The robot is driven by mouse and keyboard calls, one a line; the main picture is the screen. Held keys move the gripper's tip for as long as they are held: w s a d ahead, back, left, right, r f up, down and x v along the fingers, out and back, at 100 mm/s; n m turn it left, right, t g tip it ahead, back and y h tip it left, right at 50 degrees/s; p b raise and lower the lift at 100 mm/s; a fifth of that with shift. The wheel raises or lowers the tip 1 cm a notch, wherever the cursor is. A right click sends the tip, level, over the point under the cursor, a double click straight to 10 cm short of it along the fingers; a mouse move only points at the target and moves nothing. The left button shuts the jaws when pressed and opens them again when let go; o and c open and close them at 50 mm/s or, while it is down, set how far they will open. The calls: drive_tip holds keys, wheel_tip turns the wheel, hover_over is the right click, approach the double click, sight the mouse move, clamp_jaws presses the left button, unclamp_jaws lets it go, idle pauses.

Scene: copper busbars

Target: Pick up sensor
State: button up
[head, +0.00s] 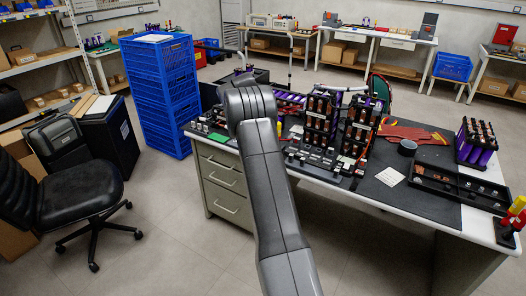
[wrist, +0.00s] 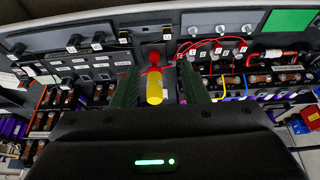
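I cannot tell for sure which thing is the sensor. My gripper shows in the wrist view (wrist: 160,84) with its two dark green fingers wide apart. A small red-and-yellow piece (wrist: 154,90) shows in the gap between the fingers; its yellow end points toward me, and I see no finger touching it. Beyond the fingers is a dark panel (wrist: 100,62) with several small labelled black parts. Round silver parts (wrist: 219,29) with red wires stand on the right. In the head view my arm hides my gripper over the desk (head: 330,182).
Battery racks with copper bars (head: 321,125) stand upright on the desk. A black tray (head: 460,188) and a purple battery pack (head: 477,145) are on the right. Stacked blue crates (head: 158,90) stand left of the desk, and a black chair (head: 70,185) stands nearer.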

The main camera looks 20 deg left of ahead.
drive_tip(key=x, duration=0.4)
drive_tip(key=a+p+x, duration=0.1)
drive_tip(key=x, duration=0.4)
drive_tip(key=p+x, duration=0.1)
drive_tip(key=x, duration=0.4)
drive_tip(key=shift+w+a+f, duration=0.1)
drive_tip(key=shift+w+a, duration=0.05)
drive_tip(key=shift+w, duration=0.15)
clamp_jaws()
